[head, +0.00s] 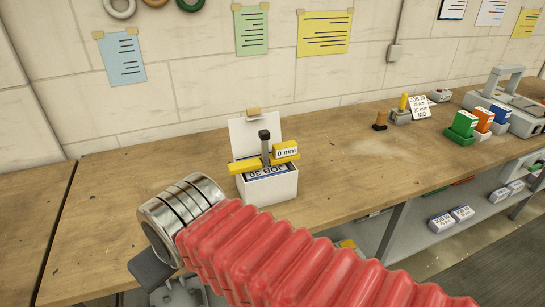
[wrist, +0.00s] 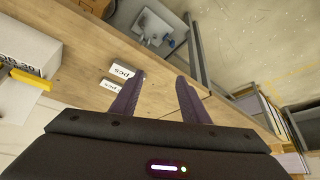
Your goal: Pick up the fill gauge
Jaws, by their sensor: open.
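The fill gauge (head: 283,151) is a yellow crossbar with a dark upright post and a "0 mm" tag. It rests across the top of an open white box (head: 268,188) with printed items inside. In the wrist view, a yellow bar (wrist: 32,78) that looks like the gauge's end lies by the white box (wrist: 25,48) at the left edge. My gripper (wrist: 160,82) is open, its two dark fingers apart with nothing between them. It is off to the side of the gauge, not touching it. In the head view my arm hides most of the gripper.
To the right stand an orange-brown peg (head: 380,121), a yellow-topped holder (head: 403,107) with a card, and green (head: 463,125), orange and blue boxes. A lower shelf (head: 420,233) holds small white packs.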

